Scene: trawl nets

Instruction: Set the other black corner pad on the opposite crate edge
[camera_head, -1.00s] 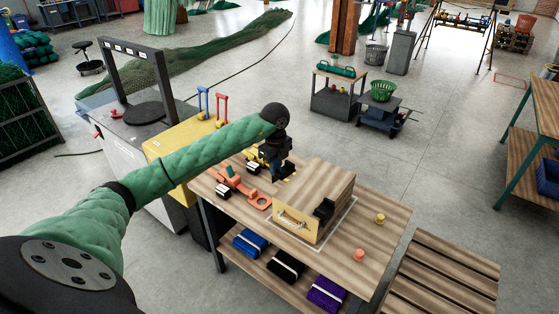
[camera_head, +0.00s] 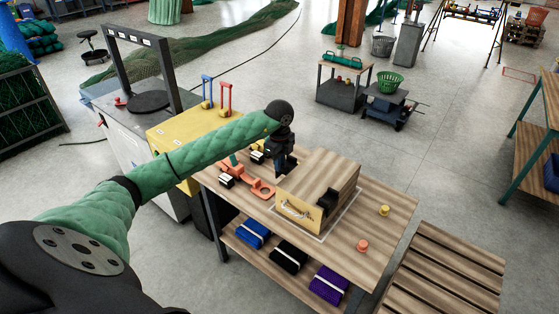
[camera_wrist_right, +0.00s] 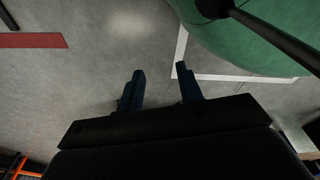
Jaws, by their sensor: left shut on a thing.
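The wooden crate (camera_head: 309,178) stands on the workbench, with a rope handle on its front face. One black corner pad (camera_head: 326,201) sits on its right edge. My left gripper (camera_head: 285,170) is at the crate's left edge, shut on a dark thing that looks like the other black corner pad; gripper and pad blend together, so I cannot tell whether the pad touches the crate. My right gripper (camera_wrist_right: 159,72) shows only in the right wrist view, its two fingers apart and empty over grey floor.
Orange tools (camera_head: 260,187) lie left of the crate. An orange piece (camera_head: 362,245) and a yellow piece (camera_head: 384,210) stand on the bench to the right. Blue, black and purple bundles (camera_head: 329,285) lie on the lower shelf. A slatted pallet (camera_head: 440,270) is at right.

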